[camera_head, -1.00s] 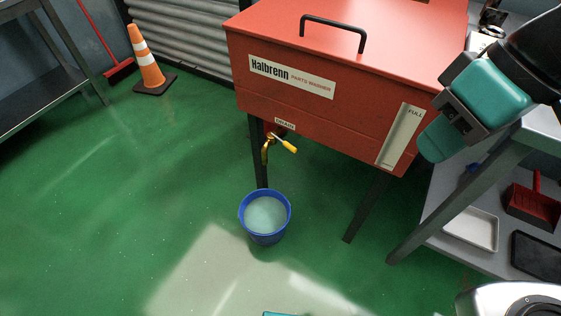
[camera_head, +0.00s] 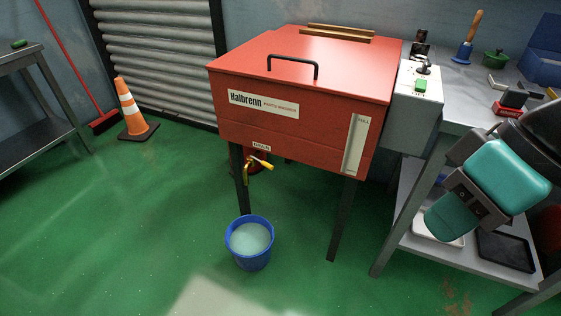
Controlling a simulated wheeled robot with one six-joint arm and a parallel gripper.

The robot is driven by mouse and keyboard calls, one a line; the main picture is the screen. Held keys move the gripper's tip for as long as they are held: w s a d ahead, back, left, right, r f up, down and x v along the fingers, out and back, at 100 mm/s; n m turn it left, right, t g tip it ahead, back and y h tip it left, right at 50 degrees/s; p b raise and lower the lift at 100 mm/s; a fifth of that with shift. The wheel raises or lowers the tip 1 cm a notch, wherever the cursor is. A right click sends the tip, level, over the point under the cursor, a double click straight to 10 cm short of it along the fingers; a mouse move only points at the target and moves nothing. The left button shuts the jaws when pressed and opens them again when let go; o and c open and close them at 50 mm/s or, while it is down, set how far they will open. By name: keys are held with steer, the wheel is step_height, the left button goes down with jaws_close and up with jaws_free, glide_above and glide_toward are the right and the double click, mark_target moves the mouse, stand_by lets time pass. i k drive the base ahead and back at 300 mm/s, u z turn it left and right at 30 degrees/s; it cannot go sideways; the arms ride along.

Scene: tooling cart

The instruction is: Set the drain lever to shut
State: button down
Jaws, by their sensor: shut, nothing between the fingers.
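The drain lever (camera_head: 261,162) has a yellow handle and sits on a brass tap (camera_head: 247,173) under the red parts washer (camera_head: 300,123), below a small DRAIN label (camera_head: 262,148). The handle points right and slightly down, across the downward spout. A blue bucket (camera_head: 248,260) of cloudy pale liquid stands on the floor below the tap. I cannot make out a stream between them. Teal and dark links of my arm show at the right, well apart from the lever. My gripper's fingers are not in view.
The washer's dark front legs (camera_head: 342,222) flank the space below it. A grey bench (camera_head: 460,95) with a lower shelf stands at the right. An orange cone (camera_head: 130,108) and a red broom (camera_head: 104,122) are at the left. Green floor in front is clear.

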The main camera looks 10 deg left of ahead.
mark_target(264, 163)
steer(key=z, duration=0.05)
steer(key=i, duration=1.2)
steer(key=u, duration=0.7)
